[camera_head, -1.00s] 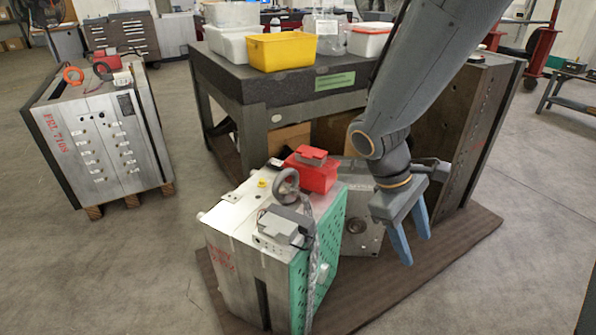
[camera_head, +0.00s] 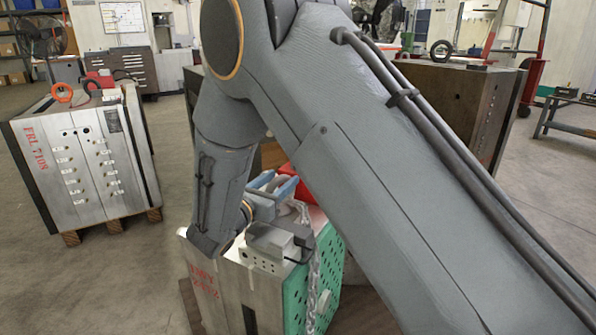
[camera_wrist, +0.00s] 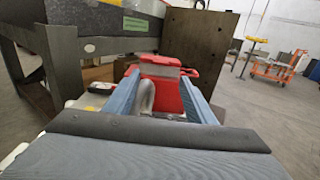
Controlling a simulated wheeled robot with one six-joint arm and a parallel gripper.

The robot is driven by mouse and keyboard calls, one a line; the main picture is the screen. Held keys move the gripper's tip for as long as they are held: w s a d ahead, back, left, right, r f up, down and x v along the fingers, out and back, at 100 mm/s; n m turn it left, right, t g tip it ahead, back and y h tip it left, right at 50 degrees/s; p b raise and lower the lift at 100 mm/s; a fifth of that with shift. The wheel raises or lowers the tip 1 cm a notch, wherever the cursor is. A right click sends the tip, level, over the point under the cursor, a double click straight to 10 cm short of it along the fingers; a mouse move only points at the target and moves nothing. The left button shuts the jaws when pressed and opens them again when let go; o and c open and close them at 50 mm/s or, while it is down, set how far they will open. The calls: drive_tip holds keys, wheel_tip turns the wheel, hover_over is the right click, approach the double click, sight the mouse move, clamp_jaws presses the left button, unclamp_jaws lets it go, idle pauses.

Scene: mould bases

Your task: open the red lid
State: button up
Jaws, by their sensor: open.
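A red box (camera_wrist: 172,90) with a red lid (camera_wrist: 160,62) sits ahead of my gripper in the wrist view. In the head view only a piece of the red box (camera_head: 304,190) shows beside my arm. My gripper (camera_wrist: 160,80) is open, its two blue fingers pointing at the box. The lid appears between and just beyond the fingertips; I cannot tell whether they touch it. In the head view my gripper (camera_head: 277,184) is over the mould base, partly hidden by my arm.
The box is on a metal mould base (camera_head: 215,275) with a green perforated side (camera_head: 325,265). A grey connector block (camera_head: 268,248) lies on its top. A dark worktable (camera_wrist: 75,45) stands behind left.

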drive_tip(key=b+x, duration=0.1)
drive_tip(key=x, duration=0.9)
drive_tip(key=shift+d, duration=0.1)
clamp_jaws()
